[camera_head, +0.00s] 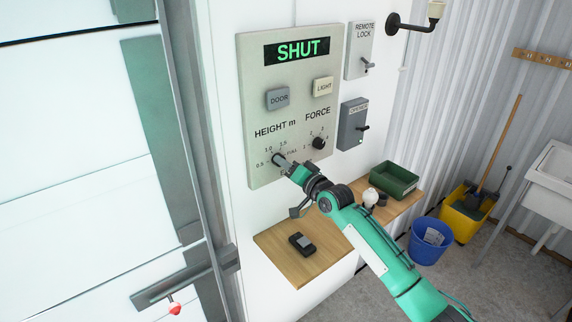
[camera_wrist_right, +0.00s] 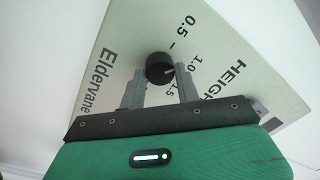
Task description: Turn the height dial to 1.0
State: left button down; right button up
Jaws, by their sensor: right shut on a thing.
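The grey control panel (camera_head: 292,100) is on the white wall, with a display reading SHUT. The height dial (camera_head: 276,157) is a small dark knob under the HEIGHT m label, partly hidden by my gripper. In the right wrist view the dial (camera_wrist_right: 158,66) sits between the two grey fingers of my right gripper (camera_wrist_right: 160,82), which is shut on it. The dial's white mark points toward the side with 1.0 and 1.5; I cannot tell the exact reading. My right gripper (camera_head: 284,164) reaches in from the lower right. My left gripper is not in view.
The force dial (camera_head: 318,143) is just right of my gripper. DOOR (camera_head: 278,98) and LIGHT (camera_head: 323,86) buttons are above. Below, a wooden shelf (camera_head: 330,243) holds a dark handheld device (camera_head: 302,243) and a green tray (camera_head: 394,180). The large door (camera_head: 80,130) is at left.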

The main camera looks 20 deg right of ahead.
jog(key=shift+m+p, duration=0.5)
jog(key=shift+m, duration=1.8)
jog(key=o, duration=1)
jog(key=shift+c, duration=0.2)
jog(key=shift+s, duration=0.1)
jog(key=b+v, duration=0.4)
jog(key=v, duration=0.9)
jog(key=shift+s+f, duration=0.15)
jog(key=shift+s, duration=0.15)
jog(key=shift+d, duration=0.15)
